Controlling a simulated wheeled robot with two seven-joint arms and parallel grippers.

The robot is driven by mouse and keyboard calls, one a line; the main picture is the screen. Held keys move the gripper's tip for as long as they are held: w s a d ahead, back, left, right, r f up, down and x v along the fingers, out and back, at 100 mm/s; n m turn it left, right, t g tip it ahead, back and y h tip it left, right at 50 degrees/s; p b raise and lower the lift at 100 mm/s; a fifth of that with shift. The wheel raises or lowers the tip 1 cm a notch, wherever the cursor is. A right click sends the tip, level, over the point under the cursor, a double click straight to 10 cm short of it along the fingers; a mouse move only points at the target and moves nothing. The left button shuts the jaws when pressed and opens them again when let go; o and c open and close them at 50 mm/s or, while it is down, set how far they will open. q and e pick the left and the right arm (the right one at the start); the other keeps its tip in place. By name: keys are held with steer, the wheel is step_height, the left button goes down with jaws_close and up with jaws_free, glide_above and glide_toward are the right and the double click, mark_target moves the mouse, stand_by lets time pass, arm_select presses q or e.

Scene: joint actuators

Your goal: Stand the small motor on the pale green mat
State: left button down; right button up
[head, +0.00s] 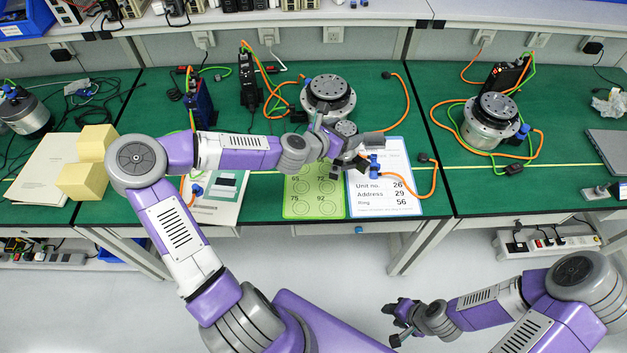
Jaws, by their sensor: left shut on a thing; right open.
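The pale green mat (299,207) lies at the table's front edge, with printed rings and numbers such as 65, 75 and 92. My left arm reaches over its back part and hides some of it. My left gripper (357,148) is shut above the back right of the mat. A small grey round motor (346,128) shows at its fingers, partly hidden by them; I cannot tell its exact height above the table. A white card (385,200) beside the mat reads Unit no. 26, Address 29, Ring 56. My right gripper (392,322) is open and empty over the floor.
A larger motor (328,94) stands just behind my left gripper, and another (491,120) stands at the right. An orange cable (434,182) with a blue connector (375,166) lies across the card. Yellow blocks (82,181) and a booklet (217,205) are to the left.

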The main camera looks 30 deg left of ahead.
arm_select(q)
steer(key=s+a+f+m+h+p, duration=0.1)
steer(key=s+a+m+h+p, duration=0.2)
steer(key=a, duration=0.4)
step_height(320, 180, down, 10)
steer(key=s+b, duration=0.1)
steer(key=b, duration=0.3)
steer(key=shift+s+d+r+g, duration=0.15)
steer(key=shift+g, duration=0.25)
jaws_free()
steer(key=shift+s+f, duration=0.1)
steer(key=shift+f, duration=0.15)
steer(key=p+v, duration=0.3)
steer(key=v, duration=0.9)
steer(key=shift+r, duration=0.2)
